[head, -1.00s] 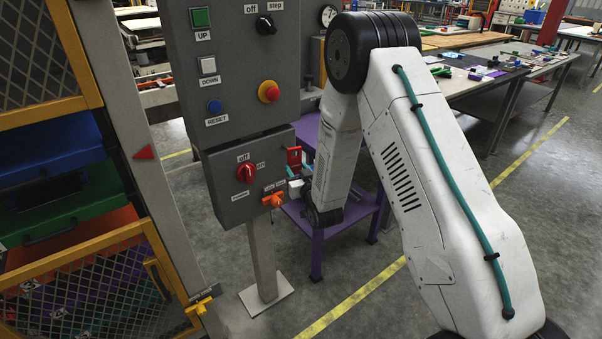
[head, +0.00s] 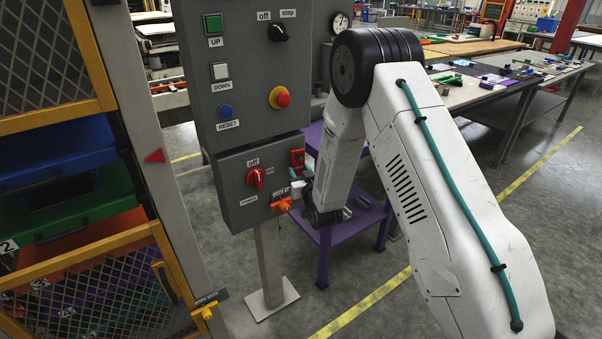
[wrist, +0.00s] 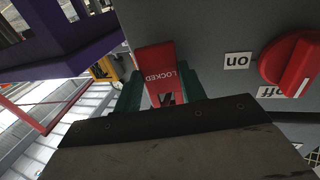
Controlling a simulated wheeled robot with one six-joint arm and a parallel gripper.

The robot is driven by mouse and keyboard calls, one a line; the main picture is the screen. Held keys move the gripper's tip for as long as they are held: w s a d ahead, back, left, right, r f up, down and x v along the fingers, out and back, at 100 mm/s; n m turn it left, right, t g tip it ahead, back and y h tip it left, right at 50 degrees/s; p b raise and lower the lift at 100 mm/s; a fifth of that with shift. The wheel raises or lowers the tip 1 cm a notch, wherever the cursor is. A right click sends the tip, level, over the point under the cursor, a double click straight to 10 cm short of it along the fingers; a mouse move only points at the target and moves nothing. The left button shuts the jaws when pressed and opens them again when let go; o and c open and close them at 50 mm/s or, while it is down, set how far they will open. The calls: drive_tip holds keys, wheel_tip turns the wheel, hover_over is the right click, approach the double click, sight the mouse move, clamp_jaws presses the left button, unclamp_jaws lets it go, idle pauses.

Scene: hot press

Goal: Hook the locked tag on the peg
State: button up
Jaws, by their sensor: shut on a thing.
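The red LOCKED tag (wrist: 158,72) is between the teal fingers of my gripper (wrist: 162,92), its lettering upside down in the wrist view. In the head view the tag (head: 297,158) shows at the right edge of the lower grey switch box (head: 236,205), with my gripper (head: 299,180) just below it, partly hidden by my arm. The tag is upright and in front of or beside the box; I cannot tell whether it touches. The peg is not clearly visible. An orange part (head: 282,205) sticks out at the box's lower right.
A red rotary switch (head: 256,178) is on the box, left of the tag; it also shows in the wrist view (wrist: 290,65). The button panel (head: 250,75) is above. A purple table (head: 350,228) stands behind my arm. A yellow-framed mesh cage (head: 95,270) is at left.

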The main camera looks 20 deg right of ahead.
idle(0.3)
drive_tip(key=o, duration=1)
drive_tip(key=shift+o, duration=0.2)
drive_tip(key=shift+s, duration=0.1)
